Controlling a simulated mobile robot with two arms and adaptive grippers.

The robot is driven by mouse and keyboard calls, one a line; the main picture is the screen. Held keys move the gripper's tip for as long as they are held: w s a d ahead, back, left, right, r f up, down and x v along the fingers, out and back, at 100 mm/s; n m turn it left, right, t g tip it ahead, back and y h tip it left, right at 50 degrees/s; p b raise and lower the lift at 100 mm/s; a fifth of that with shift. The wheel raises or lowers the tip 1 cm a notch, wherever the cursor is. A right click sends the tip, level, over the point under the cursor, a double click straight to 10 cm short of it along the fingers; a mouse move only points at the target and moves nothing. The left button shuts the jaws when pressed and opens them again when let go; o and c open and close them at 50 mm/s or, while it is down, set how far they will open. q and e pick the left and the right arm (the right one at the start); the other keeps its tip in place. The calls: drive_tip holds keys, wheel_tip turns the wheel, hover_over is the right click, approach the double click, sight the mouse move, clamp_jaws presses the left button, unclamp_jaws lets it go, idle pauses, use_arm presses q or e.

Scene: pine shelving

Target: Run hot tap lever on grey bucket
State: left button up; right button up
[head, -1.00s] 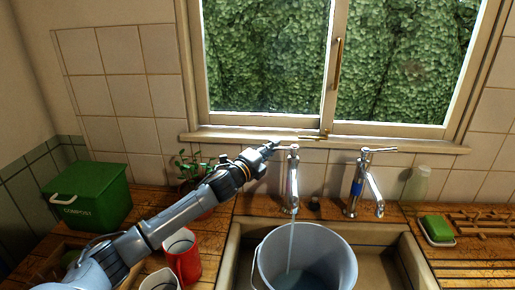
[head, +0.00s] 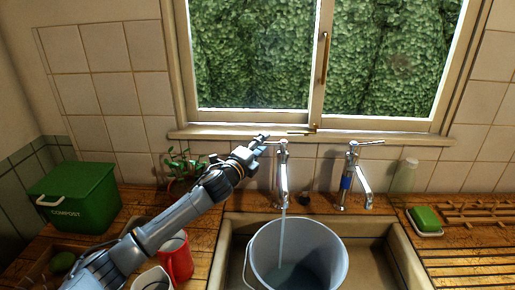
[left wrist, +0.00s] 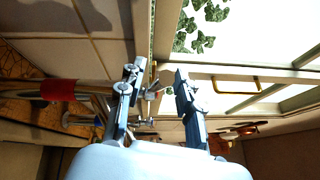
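The left tap (head: 282,172) is chrome, and a stream of water runs from its spout into the grey bucket (head: 325,245). The bucket stands upright in the sink below it. The right tap (head: 352,175) has a blue band and no visible flow. My left gripper (head: 264,140) is at the top of the left tap, close beside its lever; I cannot tell whether they touch. In the left wrist view the left gripper's fingers (left wrist: 158,92) are apart, with a thin metal part seen between them. A tap with a red band (left wrist: 58,90) lies left there. My right gripper is not in view.
The sink (head: 232,250) surrounds the bucket. A green compost bin (head: 75,197), a plant (head: 184,170), a red mug (head: 176,258) and a white mug (head: 152,280) stand left. A green soap (head: 425,218) and a glass (head: 406,175) are right. The window sill is behind the taps.

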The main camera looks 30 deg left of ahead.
use_arm(q)
drive_tip(key=s, duration=1.2)
drive_tip(key=shift+a+f, duration=0.2)
drive_tip(key=shift+f, duration=0.1)
idle(6.5)
